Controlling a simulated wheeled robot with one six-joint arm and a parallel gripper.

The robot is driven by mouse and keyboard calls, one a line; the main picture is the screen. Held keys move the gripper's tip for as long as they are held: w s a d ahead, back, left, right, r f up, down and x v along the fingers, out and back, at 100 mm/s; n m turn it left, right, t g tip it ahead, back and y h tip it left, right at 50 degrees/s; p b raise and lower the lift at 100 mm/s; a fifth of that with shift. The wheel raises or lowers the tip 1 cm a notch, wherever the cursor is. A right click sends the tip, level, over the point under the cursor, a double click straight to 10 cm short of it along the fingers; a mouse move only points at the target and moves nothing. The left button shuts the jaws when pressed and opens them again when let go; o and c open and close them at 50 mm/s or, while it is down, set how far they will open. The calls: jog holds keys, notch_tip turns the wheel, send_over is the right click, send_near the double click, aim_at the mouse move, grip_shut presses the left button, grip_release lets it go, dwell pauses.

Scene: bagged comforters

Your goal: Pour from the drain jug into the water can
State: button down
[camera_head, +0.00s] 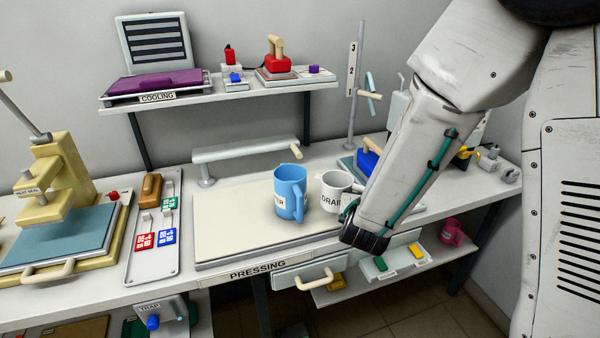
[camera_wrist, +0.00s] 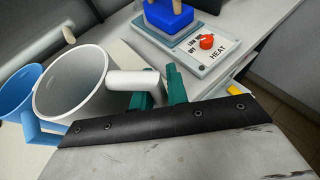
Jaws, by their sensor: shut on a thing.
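The drain jug (camera_head: 331,193) is a white mug-like jug marked "DRAI…", roughly upright over the pale pressing board. The water can (camera_head: 290,194) is a blue jug with a partly seen label ending in "ER"; it stands upright on the board just left of the drain jug. My gripper (camera_wrist: 157,88) has teal fingers shut on the white handle of the drain jug (camera_wrist: 72,85). The blue can also shows at the left of the wrist view (camera_wrist: 18,95). No liquid is visible inside the jug. In the head view my arm hides most of the gripper.
The pressing board (camera_head: 235,225) is clear left of the blue can. A pressing bar (camera_head: 240,151) with a handle lies behind. A heat unit (camera_wrist: 195,45) with a red knob and blue block stands to the right. A cooling shelf (camera_head: 215,93) hangs above the back.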

jog(key=shift+d, duration=0.2)
jog(key=w+a+r, duration=0.1)
jog(key=w+r, duration=0.3)
jog(key=r, duration=0.1)
jog(key=w+d+f, duration=0.2)
jog(key=w+d, duration=0.3)
jog(key=d, duration=0.1)
jog(key=shift+w+f, duration=0.25)
jog(key=shift+f, duration=0.1)
jog(key=shift+d, duration=0.15)
dwell(0.4)
